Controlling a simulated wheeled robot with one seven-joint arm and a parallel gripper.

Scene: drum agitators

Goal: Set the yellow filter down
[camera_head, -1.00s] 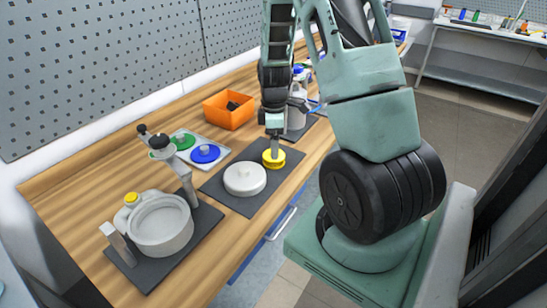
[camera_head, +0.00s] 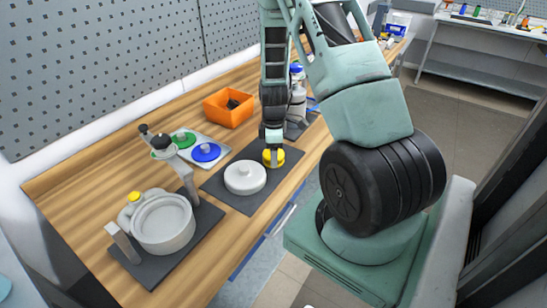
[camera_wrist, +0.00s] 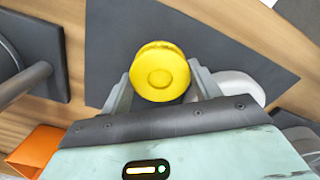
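The yellow filter (camera_head: 273,158) is a round disc at the back right of the dark mat (camera_head: 231,200). In the wrist view the yellow filter (camera_wrist: 160,72) shows face-on, with a raised round centre. My gripper (camera_head: 272,145) is right above it, pointing down. In the wrist view the fingers of my gripper (camera_wrist: 160,85) stand on both sides of the filter, close to its rim. I cannot tell whether they press on it. The filter's contact with the mat is hidden.
A white round lid (camera_head: 245,178) lies beside the filter on the mat. A tray (camera_head: 215,144) with green and blue lids, an orange bin (camera_head: 229,107) and a grey drum with an agitator arm (camera_head: 163,224) stand nearby. Bare wood (camera_head: 85,180) lies at the left.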

